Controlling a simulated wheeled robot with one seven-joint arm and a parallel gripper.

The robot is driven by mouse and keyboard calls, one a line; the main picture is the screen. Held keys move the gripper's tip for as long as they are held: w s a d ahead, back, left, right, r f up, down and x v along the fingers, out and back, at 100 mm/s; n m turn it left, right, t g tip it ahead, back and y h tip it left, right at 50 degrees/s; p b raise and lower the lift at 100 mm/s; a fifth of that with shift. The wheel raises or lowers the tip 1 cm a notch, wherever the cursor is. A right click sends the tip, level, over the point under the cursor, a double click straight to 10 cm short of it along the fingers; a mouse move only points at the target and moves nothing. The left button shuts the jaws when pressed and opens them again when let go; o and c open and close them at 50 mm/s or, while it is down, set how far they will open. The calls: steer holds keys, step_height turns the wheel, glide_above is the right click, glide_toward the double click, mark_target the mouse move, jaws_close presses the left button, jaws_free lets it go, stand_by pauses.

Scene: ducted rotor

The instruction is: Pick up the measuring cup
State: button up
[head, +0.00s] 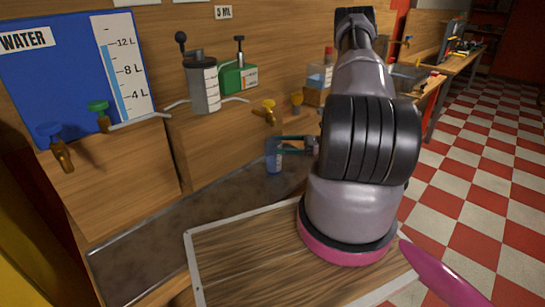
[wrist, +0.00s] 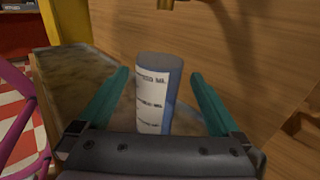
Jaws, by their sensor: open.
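The measuring cup (wrist: 155,92) is a blue cylinder with a white scale label and dark marks. It stands upright in the wrist view, between the two green fingers of my gripper (wrist: 162,90). The fingers are open, one on each side, with a visible gap to the cup at the left; contact is not clear. In the head view the cup (head: 273,156) stands on the grey counter below the brass taps. My gripper (head: 292,145) reaches it from the right, and my arm hides part of the area.
A grey counter strip (head: 150,240) runs along the wooden wall. Brass taps (head: 265,113) stick out above it. A grey measuring cylinder (head: 204,88) and a green container (head: 238,77) stand on the ledge. A blue water gauge board (head: 50,75) is at the left.

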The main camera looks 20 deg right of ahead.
steer(key=x, duration=0.6)
steer(key=shift+a, duration=0.25)
steer(key=shift+r, duration=0.2)
jaws_close()
